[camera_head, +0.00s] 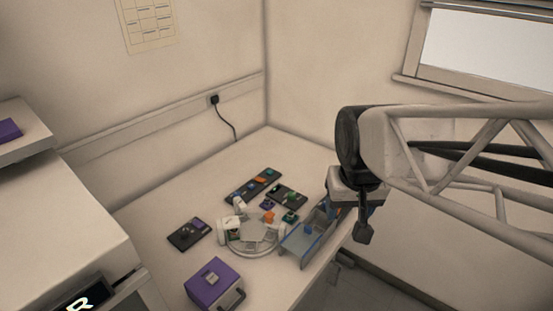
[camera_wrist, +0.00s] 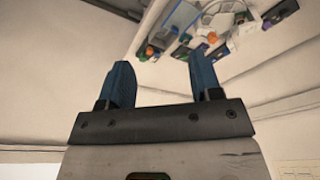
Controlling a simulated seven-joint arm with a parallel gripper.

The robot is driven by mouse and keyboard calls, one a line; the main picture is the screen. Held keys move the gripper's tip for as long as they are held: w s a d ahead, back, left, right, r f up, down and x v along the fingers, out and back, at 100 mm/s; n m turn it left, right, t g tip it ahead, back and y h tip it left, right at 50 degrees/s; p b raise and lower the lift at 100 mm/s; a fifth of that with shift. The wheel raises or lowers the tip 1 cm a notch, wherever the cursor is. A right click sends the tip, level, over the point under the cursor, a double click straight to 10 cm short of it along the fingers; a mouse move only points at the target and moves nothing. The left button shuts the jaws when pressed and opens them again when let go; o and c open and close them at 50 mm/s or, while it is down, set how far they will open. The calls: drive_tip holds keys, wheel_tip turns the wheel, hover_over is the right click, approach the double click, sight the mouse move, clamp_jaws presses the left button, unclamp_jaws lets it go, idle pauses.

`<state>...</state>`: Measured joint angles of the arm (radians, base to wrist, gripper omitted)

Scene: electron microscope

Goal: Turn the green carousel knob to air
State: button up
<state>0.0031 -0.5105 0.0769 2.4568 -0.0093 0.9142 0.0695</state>
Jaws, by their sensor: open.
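A round clear carousel (camera_head: 253,246) with white parts stands on the table. Several small green parts show near it: a green knob (camera_head: 290,216) just to its right and a green piece on a dark panel (camera_head: 287,196) behind it. I cannot tell which is the carousel knob, and any air marking is too small to read. My gripper (camera_head: 364,238) hangs high at the right, apart from everything on the table. In the wrist view its two blue fingers (camera_wrist: 162,80) are spread with nothing between them. The carousel (camera_wrist: 222,18) shows upside down beyond the fingers there.
A blue-grey tray (camera_head: 302,247) stands right of the carousel, near the table edge. A purple box with a handle (camera_head: 214,284) is in front. Dark panels (camera_head: 253,185) lie behind and a dark plate (camera_head: 188,233) at left. The table's back (camera_head: 270,145) is clear.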

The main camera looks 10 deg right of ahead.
drive_tip(key=w+f+m, duration=0.1)
drive_tip(key=w+f, duration=0.1)
drive_tip(key=w, duration=1.2)
drive_tip(key=m+g, duration=0.2)
drive_tip(key=m, duration=0.1)
hover_over(292, 194)
wheel_tip(292, 194, down, 24)
drive_tip(key=shift+r, duration=0.1)
drive_tip(key=shift+w+f, duration=0.15)
drive_tip(key=shift+f, duration=0.15)
drive_tip(key=shift+f, duration=0.1)
drive_tip(key=shift+f, duration=3.8)
drive_tip(key=c, duration=0.9)
drive_tip(key=shift+c, duration=0.2)
